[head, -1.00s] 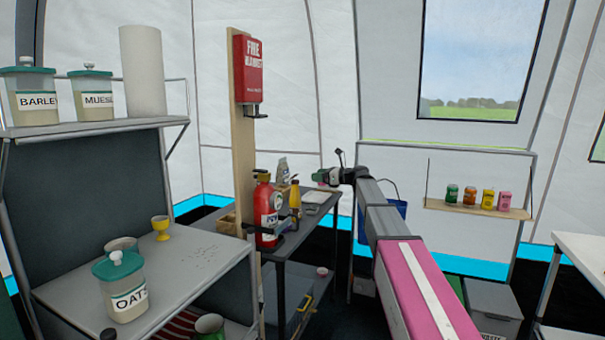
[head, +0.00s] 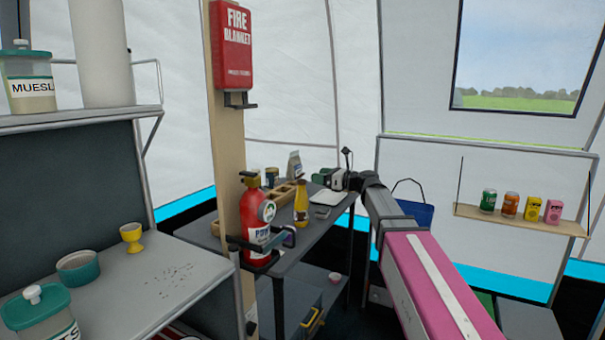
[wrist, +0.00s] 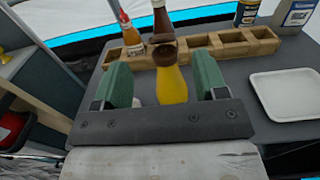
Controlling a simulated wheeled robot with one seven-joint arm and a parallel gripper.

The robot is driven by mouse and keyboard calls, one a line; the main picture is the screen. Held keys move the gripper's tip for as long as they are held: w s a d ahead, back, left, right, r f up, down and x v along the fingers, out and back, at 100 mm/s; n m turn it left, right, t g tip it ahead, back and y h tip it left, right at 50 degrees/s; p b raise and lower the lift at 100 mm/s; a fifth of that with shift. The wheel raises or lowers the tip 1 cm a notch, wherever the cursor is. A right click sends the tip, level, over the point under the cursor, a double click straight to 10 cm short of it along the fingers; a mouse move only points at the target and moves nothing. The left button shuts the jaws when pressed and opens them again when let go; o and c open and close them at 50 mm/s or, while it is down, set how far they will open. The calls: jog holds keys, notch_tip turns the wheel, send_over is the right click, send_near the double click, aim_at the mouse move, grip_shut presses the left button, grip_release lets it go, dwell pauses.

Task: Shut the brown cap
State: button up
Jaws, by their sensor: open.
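A yellow bottle (wrist: 172,86) with a brown cap (wrist: 165,55) stands upright on the dark table (wrist: 230,100). In the wrist view it appears between the two green fingers of my open gripper (wrist: 163,80). I cannot tell whether the bottle is between the fingers or beyond them, and I see no contact. Whether the cap's lid is raised is unclear. In the head view the bottle (head: 301,208) stands left of my gripper (head: 324,178), with a gap between them.
A wooden rack (wrist: 185,52) lies behind the bottle. A white tray (wrist: 285,95) lies to the right. A fire extinguisher (head: 258,225) and wooden post (head: 226,150) stand left.

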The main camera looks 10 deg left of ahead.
jog(key=x, duration=0.8)
jog(key=shift+w+a, duration=0.15)
jog(key=shift+a, duration=0.15)
jog(key=c, duration=0.9)
